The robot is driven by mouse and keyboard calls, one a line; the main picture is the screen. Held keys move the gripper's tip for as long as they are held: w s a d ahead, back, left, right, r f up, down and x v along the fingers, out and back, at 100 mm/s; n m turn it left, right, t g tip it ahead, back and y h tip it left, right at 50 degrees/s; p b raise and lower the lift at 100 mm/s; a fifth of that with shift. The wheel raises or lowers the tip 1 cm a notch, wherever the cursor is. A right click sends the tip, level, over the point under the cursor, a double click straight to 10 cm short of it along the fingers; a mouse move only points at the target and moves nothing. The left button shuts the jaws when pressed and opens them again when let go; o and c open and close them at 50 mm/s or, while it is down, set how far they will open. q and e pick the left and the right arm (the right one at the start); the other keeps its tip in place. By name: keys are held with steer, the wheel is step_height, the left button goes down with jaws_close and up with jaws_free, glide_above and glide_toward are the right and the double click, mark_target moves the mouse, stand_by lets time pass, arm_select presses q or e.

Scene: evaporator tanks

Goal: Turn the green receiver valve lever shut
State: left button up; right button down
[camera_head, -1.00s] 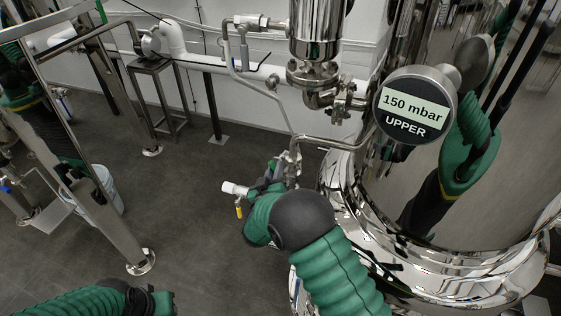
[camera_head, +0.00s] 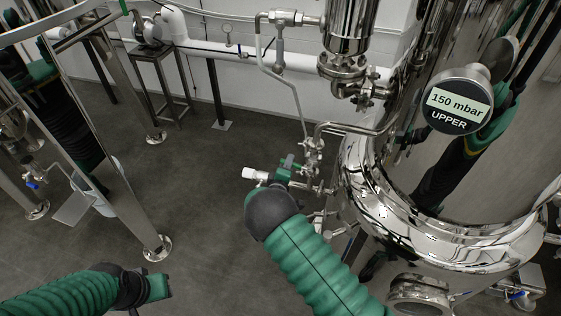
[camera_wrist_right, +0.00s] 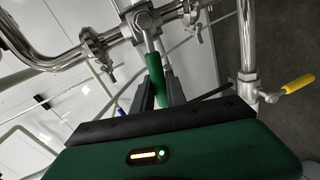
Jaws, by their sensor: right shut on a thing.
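The green lever (camera_wrist_right: 157,80) shows in the right wrist view, pointing down from a steel valve (camera_wrist_right: 145,25) on a pipe. My right gripper (camera_wrist_right: 158,92) is shut on this lever, with a dark finger on each side of it. In the head view my right gripper (camera_head: 288,168) is at the small pipework (camera_head: 312,155) left of the big steel tank; its fingers and the lever are hard to make out there. My left gripper (camera_head: 157,288) is low at the left over the floor, and its fingers are not clear.
A yellow-handled valve (camera_wrist_right: 298,83) sits on a vertical pipe right of the green lever. The polished tank (camera_head: 430,215) with an UPPER gauge (camera_head: 458,102) reading 150 mbar stands close on the right. The floor (camera_head: 200,210) at left centre is clear.

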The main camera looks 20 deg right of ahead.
steer(key=shift+d+f+n, duration=0.1)
steer(key=shift+f+n, duration=0.25)
steer(key=shift+n, duration=0.05)
steer(key=shift+w+a+f+n, duration=0.1)
steer(key=shift+a+f+n, duration=0.15)
steer(key=shift+n, duration=0.15)
steer(key=shift+d+f, duration=0.1)
steer(key=c, duration=1.7)
jaws_free()
steer(key=o, duration=0.4)
steer(key=shift+f, duration=0.1)
steer(key=shift+c, duration=0.2)
steer(key=shift+d, duration=0.1)
